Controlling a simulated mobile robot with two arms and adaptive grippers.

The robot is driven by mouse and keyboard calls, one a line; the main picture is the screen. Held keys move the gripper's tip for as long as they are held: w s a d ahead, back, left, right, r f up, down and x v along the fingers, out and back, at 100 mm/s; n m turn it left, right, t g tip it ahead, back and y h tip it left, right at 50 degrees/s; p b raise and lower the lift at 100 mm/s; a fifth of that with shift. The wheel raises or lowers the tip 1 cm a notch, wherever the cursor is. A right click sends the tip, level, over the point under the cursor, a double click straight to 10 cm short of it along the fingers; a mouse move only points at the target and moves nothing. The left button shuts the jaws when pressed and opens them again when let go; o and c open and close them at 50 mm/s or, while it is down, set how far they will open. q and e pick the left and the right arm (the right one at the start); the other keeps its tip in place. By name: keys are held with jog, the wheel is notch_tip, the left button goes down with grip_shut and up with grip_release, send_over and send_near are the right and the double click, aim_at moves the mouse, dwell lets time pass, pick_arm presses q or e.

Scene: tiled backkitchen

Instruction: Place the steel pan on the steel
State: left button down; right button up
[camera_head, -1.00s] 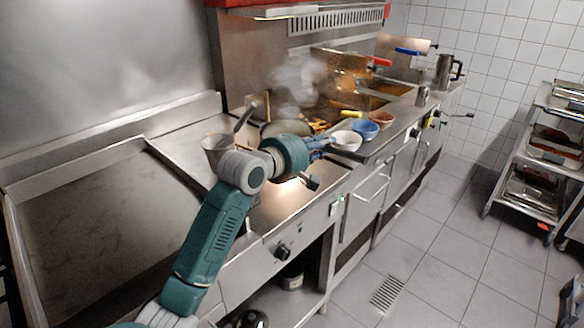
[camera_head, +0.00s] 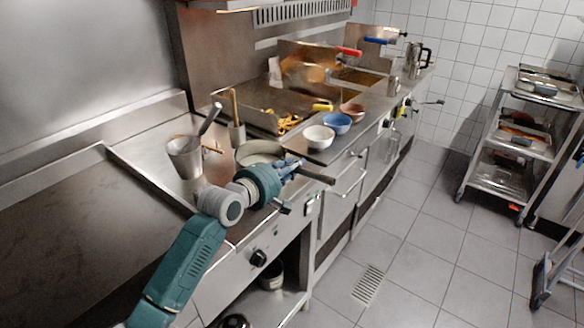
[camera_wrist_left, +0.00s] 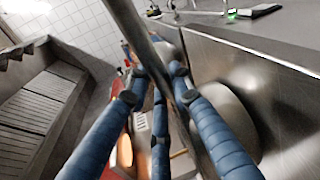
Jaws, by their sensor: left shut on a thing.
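The steel pan (camera_head: 262,149) is at the front of the steel counter top (camera_head: 150,150), partly hidden by my left arm. Its dark handle (camera_head: 318,176) points right, over the counter's front edge. My left gripper (camera_head: 289,169) has blue fingers and is shut on this handle. In the left wrist view the blue fingers (camera_wrist_left: 160,90) surround the long metal handle (camera_wrist_left: 143,35), and the round pan (camera_wrist_left: 228,118) is partly visible at the right. I cannot tell whether the pan touches the steel. My right gripper is not in view.
A metal pot with utensils (camera_head: 186,160) stands left of the pan. A wooden-handled tool in a holder (camera_head: 237,134) is behind it. White (camera_head: 319,138), blue (camera_head: 337,123) and brown (camera_head: 352,110) bowls line the right. The left counter surface (camera_head: 70,220) is bare.

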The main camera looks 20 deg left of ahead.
pick_arm(q)
jog(key=shift+r, duration=0.15)
jog(key=c, duration=1.9)
grip_release()
jog(key=shift+f, duration=0.45)
jog(key=o, duration=0.4)
jog(key=shift+s, duration=0.1)
jog(key=shift+r, duration=0.15)
jog(key=v, duration=1.2)
jog(key=shift+b, duration=0.35)
